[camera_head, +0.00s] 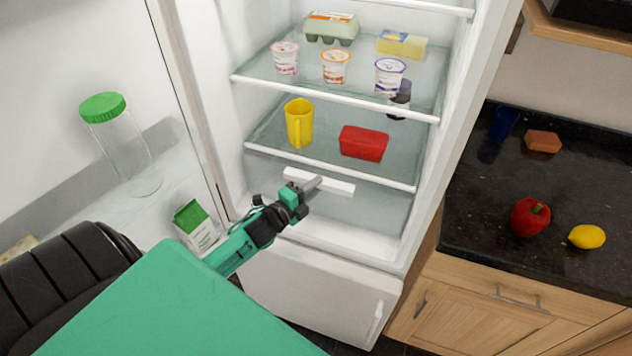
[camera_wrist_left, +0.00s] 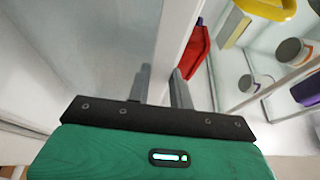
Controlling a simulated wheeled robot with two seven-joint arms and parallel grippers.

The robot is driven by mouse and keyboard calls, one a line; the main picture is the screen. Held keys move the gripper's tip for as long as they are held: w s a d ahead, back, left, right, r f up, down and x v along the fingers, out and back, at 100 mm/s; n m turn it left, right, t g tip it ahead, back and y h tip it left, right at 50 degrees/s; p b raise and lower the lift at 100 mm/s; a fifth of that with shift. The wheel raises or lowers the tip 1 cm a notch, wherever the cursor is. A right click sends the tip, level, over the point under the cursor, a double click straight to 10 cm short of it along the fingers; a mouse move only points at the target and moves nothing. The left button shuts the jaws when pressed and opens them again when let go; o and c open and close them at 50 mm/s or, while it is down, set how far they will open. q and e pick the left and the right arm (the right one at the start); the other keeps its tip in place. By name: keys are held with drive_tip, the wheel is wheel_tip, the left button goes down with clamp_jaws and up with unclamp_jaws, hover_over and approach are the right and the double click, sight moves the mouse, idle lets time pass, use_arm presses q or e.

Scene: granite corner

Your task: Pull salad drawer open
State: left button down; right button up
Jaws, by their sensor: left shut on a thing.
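The salad drawer (camera_head: 375,207) is a greyish translucent box at the bottom of the fridge, under the lowest shelf. Its front looks about flush with that shelf's edge. Its white bar handle (camera_head: 335,187) runs along the upper front. My left gripper (camera_head: 313,186) reaches in from the left and is shut on this handle near its left part. In the left wrist view the two fingers (camera_wrist_left: 162,88) stand on either side of a white bar (camera_wrist_left: 172,45), with the grey drawer front (camera_wrist_left: 95,45) to the left. My right gripper is not in view.
The fridge door stands open at left, holding a green-lidded jar (camera_head: 115,140) and a carton (camera_head: 196,225). A yellow mug (camera_head: 299,122) and red container (camera_head: 363,143) sit on the shelf above. The dark counter (camera_head: 590,200) is at right. A freezer door (camera_head: 310,290) lies below.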

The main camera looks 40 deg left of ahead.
use_arm(q)
drive_tip(key=s+d+p, duration=0.2)
drive_tip(key=s+d, duration=0.2)
drive_tip(key=s, duration=1.2)
drive_tip(key=shift+s+f, duration=0.35)
drive_tip(key=shift+s, duration=0.05)
drive_tip(key=c, duration=1.5)
unclamp_jaws()
drive_tip(key=shift+o, duration=0.9)
drive_tip(key=shift+w+r, duration=0.1)
drive_tip(key=shift+w, duration=0.05)
drive_tip(key=s+a+b, duration=0.2)
drive_tip(key=s+b, duration=0.1)
drive_tip(key=s, duration=1)
drive_tip(key=shift+s+b, duration=0.3)
drive_tip(key=shift+s, duration=0.05)
drive_tip(key=shift+a, duration=0.15)
